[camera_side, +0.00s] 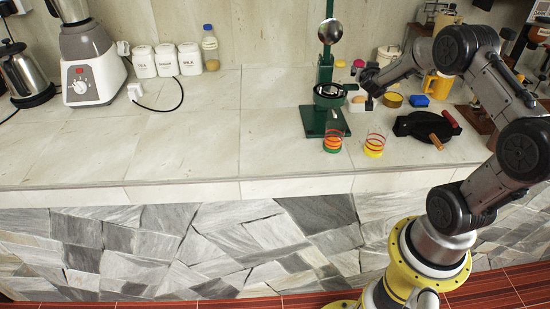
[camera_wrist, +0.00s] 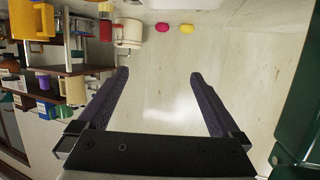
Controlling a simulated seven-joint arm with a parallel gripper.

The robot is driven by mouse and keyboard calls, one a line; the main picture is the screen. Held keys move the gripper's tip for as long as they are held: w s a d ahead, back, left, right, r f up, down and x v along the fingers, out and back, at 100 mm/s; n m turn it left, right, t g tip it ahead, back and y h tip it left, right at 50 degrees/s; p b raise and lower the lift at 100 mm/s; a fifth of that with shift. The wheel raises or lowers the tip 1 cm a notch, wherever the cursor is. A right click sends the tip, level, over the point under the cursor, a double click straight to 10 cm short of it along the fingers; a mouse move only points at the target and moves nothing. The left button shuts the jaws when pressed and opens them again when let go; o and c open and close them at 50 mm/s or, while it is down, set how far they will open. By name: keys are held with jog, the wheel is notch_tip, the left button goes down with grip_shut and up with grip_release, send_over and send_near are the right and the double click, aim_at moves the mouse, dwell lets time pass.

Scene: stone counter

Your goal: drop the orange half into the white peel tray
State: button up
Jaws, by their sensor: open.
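My gripper (camera_wrist: 158,75) is open in the wrist view, with only bare pale surface showing between its fingers. In the side view my gripper (camera_side: 369,92) is small and partly covered by my wrist, just right of the green press. A small orange-brown rounded thing (camera_side: 358,99), which may be the orange half, shows beside the gripper there, at a small white box-like thing (camera_side: 355,107) that may be the peel tray. Whether it lies in it or behind it I cannot tell. Neither can be surely made out in the wrist view.
The green press (camera_side: 315,118) stands left of my gripper. Two striped glasses (camera_side: 333,142) (camera_side: 375,145) stand in front. A black hinged tool (camera_side: 425,125), a blue block (camera_side: 420,100) and a yellow tin (camera_side: 392,100) lie to the right. The counter's left-middle is clear.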

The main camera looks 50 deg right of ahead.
jog(key=v, duration=1.3)
jog(key=shift+s+a, duration=0.2)
jog(key=shift+a, duration=0.15)
jog(key=shift+r, duration=0.1)
jog(key=s+a+r+m+y, duration=0.1)
jog(key=s+a+r+m, duration=0.15)
jog(key=a+r, duration=0.75)
jog(key=s+a+f+n+y, duration=0.2)
jog(key=s+a+n+y, duration=0.4)
jog(key=a, duration=0.3)
jog(key=s+a+f+n+g+y, duration=0.1)
jog(key=s+a+f+n+y, duration=0.2)
jog(key=s+a+n+y, duration=0.2)
jog(key=s+a+n, duration=0.2)
jog(key=a+n, duration=0.2)
jog(key=shift+s+y, duration=0.2)
jog(key=shift+y, duration=0.2)
jog(key=shift+a+r, duration=0.1)
jog(key=shift+a, duration=0.05)
